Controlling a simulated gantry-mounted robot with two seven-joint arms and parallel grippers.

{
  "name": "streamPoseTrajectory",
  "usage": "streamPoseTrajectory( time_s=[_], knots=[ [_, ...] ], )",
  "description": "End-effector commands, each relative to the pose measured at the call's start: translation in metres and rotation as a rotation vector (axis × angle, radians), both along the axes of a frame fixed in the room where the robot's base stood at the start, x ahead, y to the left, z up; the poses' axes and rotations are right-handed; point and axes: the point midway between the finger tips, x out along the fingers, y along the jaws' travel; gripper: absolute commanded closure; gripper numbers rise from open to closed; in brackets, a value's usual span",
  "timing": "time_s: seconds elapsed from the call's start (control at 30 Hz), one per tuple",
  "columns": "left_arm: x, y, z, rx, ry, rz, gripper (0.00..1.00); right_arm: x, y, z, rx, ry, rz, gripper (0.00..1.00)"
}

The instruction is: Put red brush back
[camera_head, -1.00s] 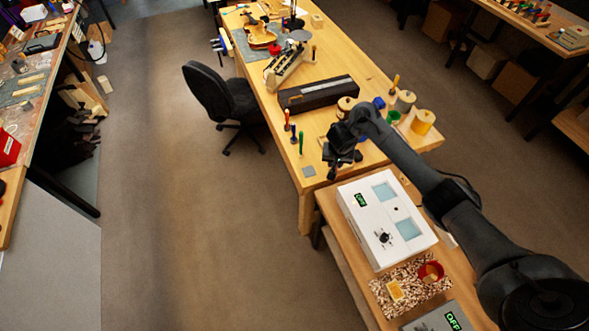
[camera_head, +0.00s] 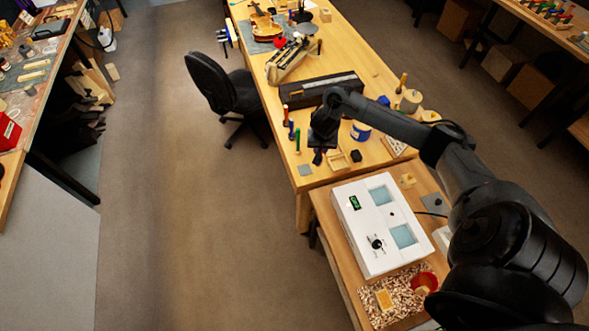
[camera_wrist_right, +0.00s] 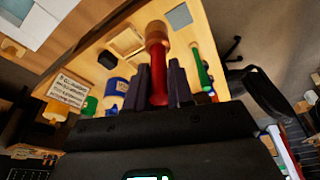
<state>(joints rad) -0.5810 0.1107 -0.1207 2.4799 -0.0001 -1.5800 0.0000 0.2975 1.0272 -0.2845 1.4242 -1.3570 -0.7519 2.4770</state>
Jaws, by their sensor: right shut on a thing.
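In the right wrist view the red brush (camera_wrist_right: 158,72) stands between the fingers of my right gripper (camera_wrist_right: 160,84), which is shut on it. Its red shaft widens toward a rounded end that points away from the gripper. In the head view my right gripper (camera_head: 322,143) is over the near left part of the long bench (camera_head: 385,66); the held brush is hidden there. A red tool (camera_head: 286,112), a blue tool (camera_head: 291,129) and a green tool (camera_head: 298,140) stand in a row just left of the gripper. My left gripper is not in view.
A small wooden tray (camera_head: 337,161), a grey square (camera_head: 305,170) and a blue jar (camera_head: 361,131) are near the gripper. A black case (camera_head: 320,88) lies behind. A white box (camera_head: 370,253) with a lit display stands on the nearer table. An office chair (camera_head: 217,83) is left.

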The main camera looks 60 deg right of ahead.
Motion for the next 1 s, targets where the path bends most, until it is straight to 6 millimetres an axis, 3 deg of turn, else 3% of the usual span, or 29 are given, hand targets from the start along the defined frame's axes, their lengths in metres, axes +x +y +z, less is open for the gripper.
streamPoseTrajectory(
  time_s=[0.3, 0.67, 0.83, 1.0],
  knots=[
    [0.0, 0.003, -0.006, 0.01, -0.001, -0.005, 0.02, -0.029, -0.009, -0.025, 0.009, 0.001, -0.036, 1.0],
    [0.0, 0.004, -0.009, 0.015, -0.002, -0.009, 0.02, -0.038, -0.011, -0.034, 0.003, -0.001, -0.034, 1.0],
    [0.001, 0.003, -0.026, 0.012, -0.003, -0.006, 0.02, -0.028, -0.014, -0.048, 0.0, -0.002, -0.032, 1.0],
    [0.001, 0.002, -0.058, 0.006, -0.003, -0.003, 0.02, -0.001, -0.019, -0.068, 0.002, -0.005, -0.032, 1.0]
  ],
)
